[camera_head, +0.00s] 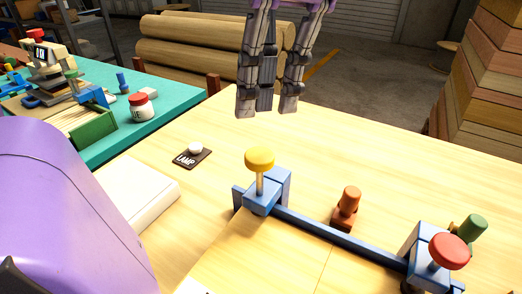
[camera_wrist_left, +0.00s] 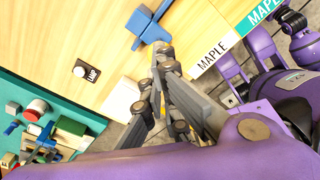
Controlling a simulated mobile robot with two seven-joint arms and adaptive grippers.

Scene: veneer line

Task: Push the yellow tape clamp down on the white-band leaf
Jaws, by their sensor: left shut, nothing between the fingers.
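The yellow tape clamp has a round yellow knob (camera_head: 260,158) on a pale stem above a blue block (camera_head: 262,197). The stem shows between knob and block. The white-band leaf (camera_head: 250,250) lies in front of it; its white MAPLE band (camera_wrist_left: 212,52) shows in the left wrist view. My left gripper (camera_head: 267,112) points down in the head view, above and beyond the yellow knob in the picture, apart from it and empty. In the left wrist view its fingers (camera_wrist_left: 165,60) are shut and hide part of the scene. My right gripper is not in view.
A blue bar (camera_head: 330,232) runs right to a red-knobbed clamp (camera_head: 446,252). Orange (camera_head: 348,203) and green (camera_head: 472,228) pegs stand behind it. A dark LAMP plate (camera_head: 192,156) lies at left, with the teal table (camera_head: 180,95) beyond. The table behind the bar is mostly clear.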

